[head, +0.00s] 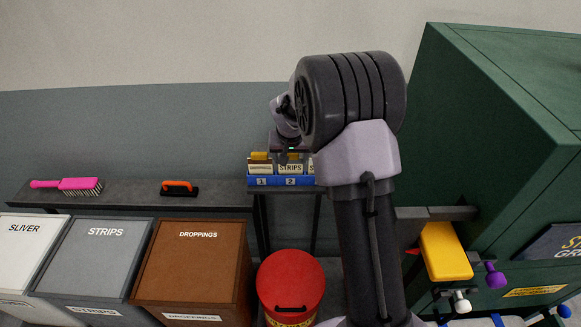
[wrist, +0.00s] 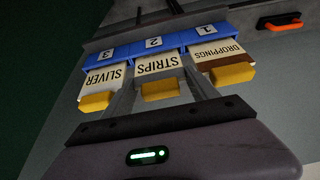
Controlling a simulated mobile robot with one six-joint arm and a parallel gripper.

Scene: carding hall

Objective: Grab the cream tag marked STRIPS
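The cream tag marked STRIPS (head: 290,168) stands in the middle slot, numbered 2, of a blue rack (head: 262,181). In the wrist view the STRIPS tag (wrist: 157,65) appears upside down, with a yellow grip block (wrist: 160,89) on its upper end. My gripper (head: 291,151) is just above the tag in the head view. In the wrist view its two grey fingers (wrist: 157,76) are apart, one to each side of the STRIPS tag. I cannot tell whether they touch it.
The DROPPINGS tag (wrist: 222,54) and SLIVER tag (wrist: 103,79) stand close on either side. An orange-handled tool (head: 179,187) and pink brush (head: 68,186) lie on the shelf (head: 130,197). Labelled bins and a red drum (head: 290,280) stand below. A green machine (head: 490,120) is right.

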